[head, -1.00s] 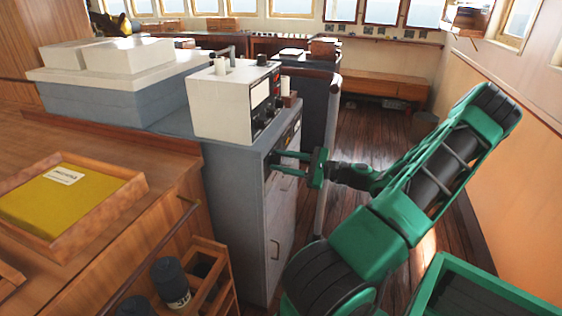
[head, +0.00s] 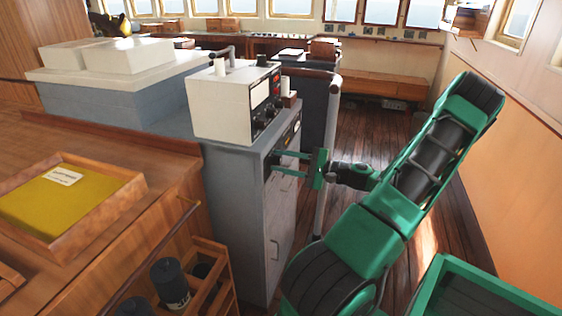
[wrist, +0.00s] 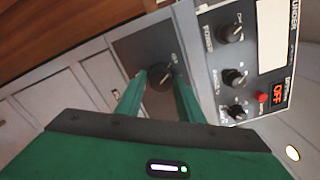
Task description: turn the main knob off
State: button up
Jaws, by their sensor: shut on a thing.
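The dark round knob (wrist: 160,77) sits on a grey panel in the wrist view, with a light mark and small lettering beside it. My gripper (wrist: 160,75) has its two green fingers on either side of it, shut on it. In the head view my gripper (head: 275,160) reaches leftward to the upper front of the grey cabinet (head: 236,215). There the fingers hide the knob. I cannot read the knob's setting.
A white instrument box (head: 220,107) stands on the cabinet, just above my gripper. A vertical rail (head: 325,200) stands close by my gripper.

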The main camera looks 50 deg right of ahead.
jog(key=o, duration=0.9)
jog(key=v, duration=1)
jog(key=shift+s+d, duration=0.2)
jog(key=shift+s, duration=0.1)
jog(key=shift+f, duration=0.1)
